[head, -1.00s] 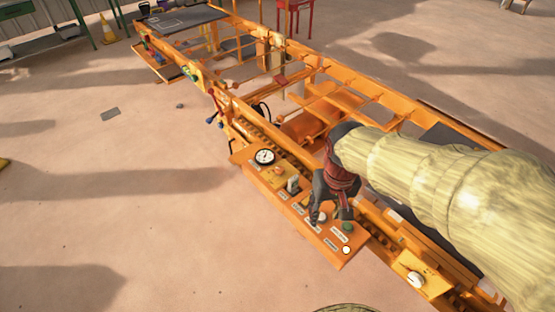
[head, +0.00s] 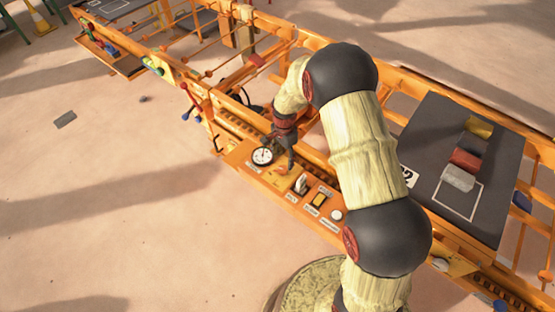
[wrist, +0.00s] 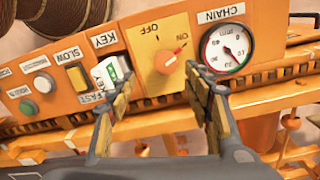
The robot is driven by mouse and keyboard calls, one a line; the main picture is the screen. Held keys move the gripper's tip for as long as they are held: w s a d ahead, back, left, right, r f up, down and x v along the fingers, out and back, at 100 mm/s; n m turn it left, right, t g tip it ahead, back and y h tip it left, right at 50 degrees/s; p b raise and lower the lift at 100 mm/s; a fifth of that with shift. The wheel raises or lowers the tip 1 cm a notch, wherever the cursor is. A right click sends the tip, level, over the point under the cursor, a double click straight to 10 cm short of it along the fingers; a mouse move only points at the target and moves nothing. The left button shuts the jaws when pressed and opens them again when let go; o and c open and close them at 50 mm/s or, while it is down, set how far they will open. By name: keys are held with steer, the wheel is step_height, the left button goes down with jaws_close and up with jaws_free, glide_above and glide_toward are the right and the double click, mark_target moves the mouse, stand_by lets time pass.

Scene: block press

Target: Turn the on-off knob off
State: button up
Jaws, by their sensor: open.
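The on-off knob (wrist: 166,62) is a round orange-red dial on a yellow plate, between the printed words OFF and ON, which appear upside down in the wrist view. Its red mark points towards ON. In the head view the knob (head: 282,170) is small and partly hidden by my gripper. My gripper (head: 288,154) hangs over the panel beside the gauge. In the wrist view my gripper (wrist: 164,88) is open and empty, its two fingers spread to either side of the knob's plate. I cannot tell how far the fingertips are above the panel.
The CHAIN gauge (wrist: 227,48) is close to one finger, and the white-and-green KEY switch (wrist: 112,72) to the other. A yellow rocker (wrist: 77,77) and a green button (wrist: 27,107) lie further left. A dark board (head: 465,165) holds several blocks.

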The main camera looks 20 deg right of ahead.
mark_target(283, 169)
steer(key=shift+w+m, duration=0.45)
steer(key=shift+m, duration=0.15)
steer(key=shift+r+m, duration=0.1)
steer(key=shift+m, duration=0.4)
step_height(283, 169, down, 8)
steer(key=shift+r+b, duration=0.1)
steer(key=shift+b, duration=1.05)
steer(key=shift+c, duration=1.4)
steer(key=c, duration=0.8)
steer(key=shift+c, duration=0.5)
